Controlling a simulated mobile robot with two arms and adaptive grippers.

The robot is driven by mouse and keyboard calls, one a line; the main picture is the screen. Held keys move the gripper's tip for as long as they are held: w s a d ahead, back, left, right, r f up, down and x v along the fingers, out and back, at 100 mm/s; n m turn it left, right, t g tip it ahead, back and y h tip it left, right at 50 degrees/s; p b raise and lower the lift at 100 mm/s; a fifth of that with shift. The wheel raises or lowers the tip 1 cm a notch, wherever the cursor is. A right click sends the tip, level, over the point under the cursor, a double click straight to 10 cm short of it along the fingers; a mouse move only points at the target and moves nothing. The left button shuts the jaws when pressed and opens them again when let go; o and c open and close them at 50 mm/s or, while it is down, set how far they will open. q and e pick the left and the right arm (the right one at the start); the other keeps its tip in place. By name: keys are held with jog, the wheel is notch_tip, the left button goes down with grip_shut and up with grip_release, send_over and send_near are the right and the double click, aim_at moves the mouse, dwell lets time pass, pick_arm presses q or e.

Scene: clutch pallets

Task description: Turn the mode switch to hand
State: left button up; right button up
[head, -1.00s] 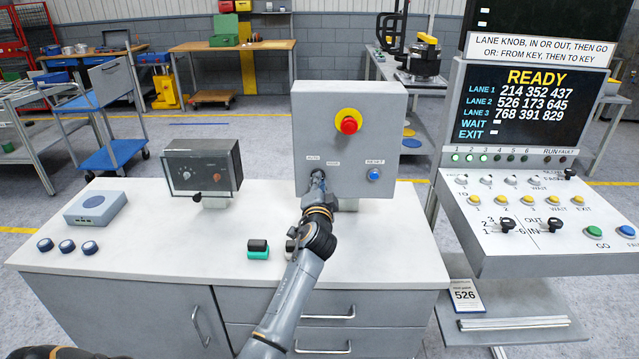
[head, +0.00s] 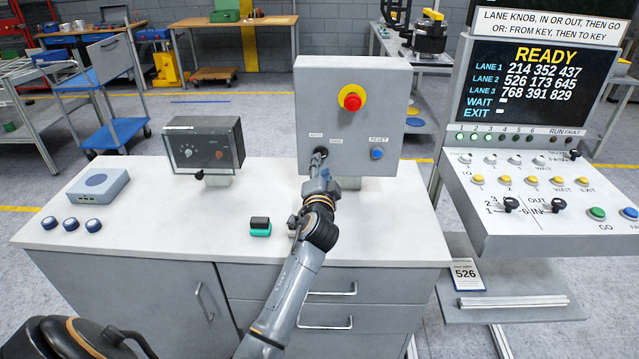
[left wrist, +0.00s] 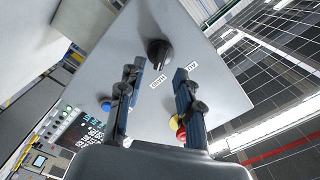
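The mode switch is a black knob (left wrist: 158,52) on the grey control box (head: 385,80). In the left wrist view it lies just beyond my fingertips, between the HAND and AUTO labels' side and the box edge. My left gripper (left wrist: 158,72) is open, with one finger to each side below the knob and a clear gap between them. I see no finger touching the knob. In the head view my left gripper (head: 320,160) is at the box front, below the AUTO and HAND labels, and mostly hides the knob. My right gripper is not in view.
The box carries a red emergency button (head: 352,102) on yellow and a blue RESET button (head: 376,154). A dark meter box (head: 205,146) stands on the white bench (head: 165,220), left of my arm. A green-and-black block (head: 260,228) lies near the arm. A lane console (head: 540,180) stands at right.

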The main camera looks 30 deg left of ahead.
pick_arm(q)
jog(key=v, duration=0.8)
jog(key=shift+a, duration=0.1)
